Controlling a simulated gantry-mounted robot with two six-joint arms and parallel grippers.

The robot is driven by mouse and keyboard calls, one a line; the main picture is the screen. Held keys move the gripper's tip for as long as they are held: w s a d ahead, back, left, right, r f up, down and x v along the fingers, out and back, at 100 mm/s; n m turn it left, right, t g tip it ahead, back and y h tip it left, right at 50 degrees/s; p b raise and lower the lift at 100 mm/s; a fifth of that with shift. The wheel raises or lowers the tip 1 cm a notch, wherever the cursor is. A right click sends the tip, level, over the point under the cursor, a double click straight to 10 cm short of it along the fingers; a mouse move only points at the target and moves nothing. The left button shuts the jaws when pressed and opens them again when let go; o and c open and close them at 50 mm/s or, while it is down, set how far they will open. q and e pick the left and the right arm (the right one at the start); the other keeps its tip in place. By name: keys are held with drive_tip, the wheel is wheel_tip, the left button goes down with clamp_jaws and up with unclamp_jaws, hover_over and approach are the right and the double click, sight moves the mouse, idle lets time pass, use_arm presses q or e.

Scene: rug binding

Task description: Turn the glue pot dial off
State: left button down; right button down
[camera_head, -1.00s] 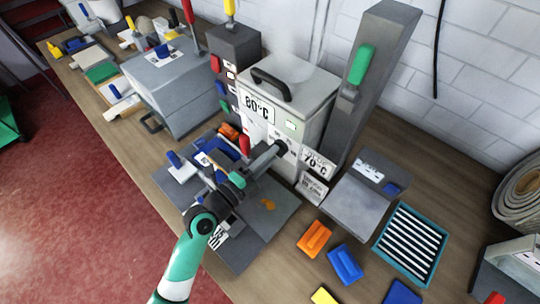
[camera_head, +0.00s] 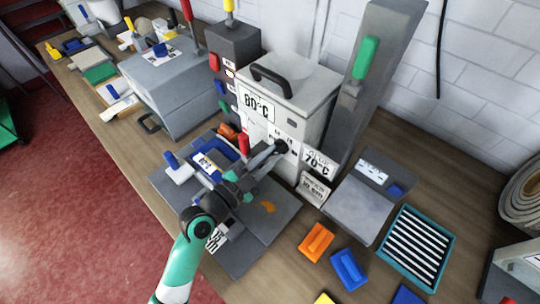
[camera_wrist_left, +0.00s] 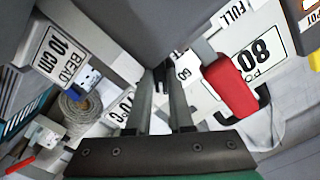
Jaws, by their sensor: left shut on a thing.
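The glue pot (camera_head: 310,85) is a pale grey box with a black lid handle and an "80°C" label, standing at the middle of the bench. Its small dark dial (camera_head: 283,145) is on the front face, beside a "70°C" card. My left gripper (camera_head: 276,149) reaches up to the front from below, its fingertips at the dial. In the left wrist view the two fingers (camera_wrist_left: 162,82) close around a dark piece, the dial, which they mostly hide. The dial's pointer and setting cannot be read. My right gripper is not in view.
A red lever (camera_head: 244,144) is close left of my gripper; a red block (camera_wrist_left: 231,87) is near the fingers in the wrist view. A grey post (camera_head: 375,80) stands right of the pot. Orange (camera_head: 315,238) and blue (camera_head: 347,268) blocks lie in front.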

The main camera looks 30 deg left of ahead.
use_arm(q)
drive_tip(key=n, duration=0.3)
drive_tip(key=n+p, duration=0.1)
drive_tip(key=n, duration=0.2)
drive_tip(key=shift+n, duration=0.3)
drive_tip(key=n+p, duration=0.1)
drive_tip(key=n, duration=0.5)
drive_tip(key=shift+r+p, duration=0.1)
drive_tip(key=shift+p, duration=0.25)
drive_tip(key=n+p, duration=0.1)
drive_tip(key=n, duration=0.3)
drive_tip(key=n+p, duration=0.1)
drive_tip(key=n, duration=0.2)
drive_tip(key=shift+n, duration=0.3)
drive_tip(key=n+p, duration=0.2)
drive_tip(key=n, duration=0.3)
drive_tip(key=shift+n, duration=0.4)
drive_tip(key=c, duration=0.8)
unclamp_jaws()
